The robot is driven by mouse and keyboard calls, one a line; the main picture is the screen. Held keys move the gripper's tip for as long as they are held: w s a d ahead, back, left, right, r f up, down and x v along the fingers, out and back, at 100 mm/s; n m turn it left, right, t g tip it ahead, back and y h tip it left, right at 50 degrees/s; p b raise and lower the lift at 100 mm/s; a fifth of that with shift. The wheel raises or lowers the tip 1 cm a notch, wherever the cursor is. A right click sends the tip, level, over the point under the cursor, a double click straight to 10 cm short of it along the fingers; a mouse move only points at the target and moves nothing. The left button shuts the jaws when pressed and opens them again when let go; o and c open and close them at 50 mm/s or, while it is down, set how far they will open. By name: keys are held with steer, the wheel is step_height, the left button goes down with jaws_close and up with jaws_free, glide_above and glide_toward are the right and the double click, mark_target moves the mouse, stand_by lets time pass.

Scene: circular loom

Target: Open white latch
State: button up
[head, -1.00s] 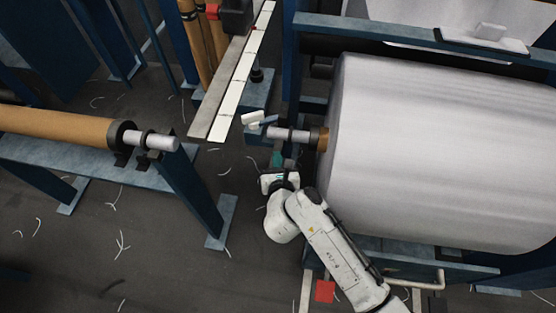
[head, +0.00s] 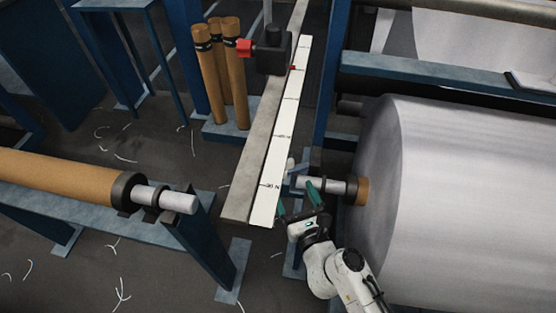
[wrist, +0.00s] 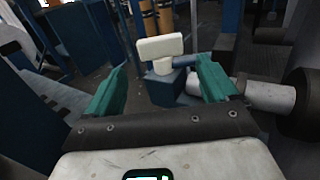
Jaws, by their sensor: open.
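The white latch (wrist: 160,47) is a T-shaped handle on a blue block (wrist: 168,88), seen ahead of my gripper in the wrist view. In the head view only a small pale part of the latch (head: 291,165) shows, left of the roll's shaft end (head: 320,184). My gripper (head: 298,198) is open, with teal fingers spread just below and in front of the latch. In the wrist view the latch lies between and beyond the fingertips (wrist: 160,72), apart from them. Nothing is held.
The big white roll (head: 460,190) stands close on the right. A long measuring strip on a grey beam (head: 252,165) runs just left of my gripper. A brown roll (head: 60,178) on a blue stand is at left. Brown tubes (head: 238,95) stand at the back.

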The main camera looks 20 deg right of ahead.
mark_target(282, 168)
steer(key=shift+o, duration=1)
steer(key=w, duration=1)
steer(key=shift+d+p, duration=0.35)
steer(key=shift+p, duration=0.05)
steer(key=c, duration=1.4)
